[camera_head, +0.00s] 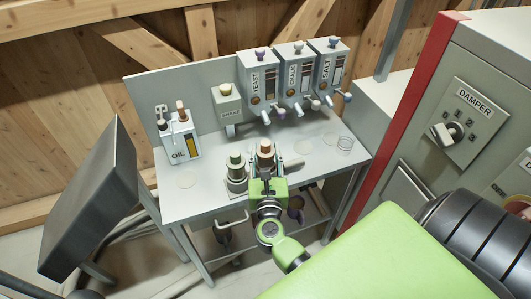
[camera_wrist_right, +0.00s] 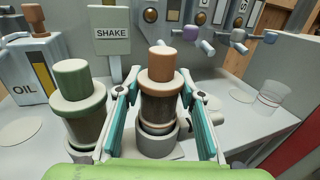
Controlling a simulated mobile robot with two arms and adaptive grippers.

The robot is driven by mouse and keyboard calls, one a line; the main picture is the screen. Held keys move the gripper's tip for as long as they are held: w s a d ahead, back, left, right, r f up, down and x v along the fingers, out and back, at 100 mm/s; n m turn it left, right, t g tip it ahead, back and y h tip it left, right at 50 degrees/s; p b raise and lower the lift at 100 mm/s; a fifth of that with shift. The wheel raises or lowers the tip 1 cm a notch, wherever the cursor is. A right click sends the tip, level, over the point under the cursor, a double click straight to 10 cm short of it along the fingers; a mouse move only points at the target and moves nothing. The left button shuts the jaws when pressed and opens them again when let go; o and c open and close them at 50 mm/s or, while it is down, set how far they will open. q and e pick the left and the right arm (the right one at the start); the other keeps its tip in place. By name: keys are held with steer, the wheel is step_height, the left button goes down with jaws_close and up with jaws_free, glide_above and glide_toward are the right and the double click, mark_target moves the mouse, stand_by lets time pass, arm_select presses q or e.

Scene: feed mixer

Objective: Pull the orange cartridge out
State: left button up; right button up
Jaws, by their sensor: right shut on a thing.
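The orange cartridge (camera_wrist_right: 160,75), with an orange-brown cap and a dark clear body, stands upright between the teal-lined fingers of my right gripper (camera_wrist_right: 158,98). The fingers touch it on both sides. Its lower end is at a round grey holder (camera_wrist_right: 157,143); I cannot tell how deep it sits. The cartridge's cap (camera_head: 266,147) also shows in the head view, just beyond my right gripper (camera_head: 267,165). A green-capped cartridge (camera_wrist_right: 78,95) stands to its left, close to the left finger. My left gripper is not in view.
The grey bench (camera_head: 200,205) holds an OIL can (camera_head: 181,138) at left and a SHAKE box (camera_head: 229,104) behind. YEAST, chalk-like and SALT dispensers (camera_head: 293,78) hang at the back. A DAMPER panel (camera_head: 465,122) stands farther right.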

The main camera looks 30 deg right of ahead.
mark_target(266, 142)
steer(key=shift+r+p, duration=0.35)
steer(key=shift+r, duration=0.2)
steer(key=shift+r+p, duration=2.15)
steer(key=shift+r, duration=0.35)
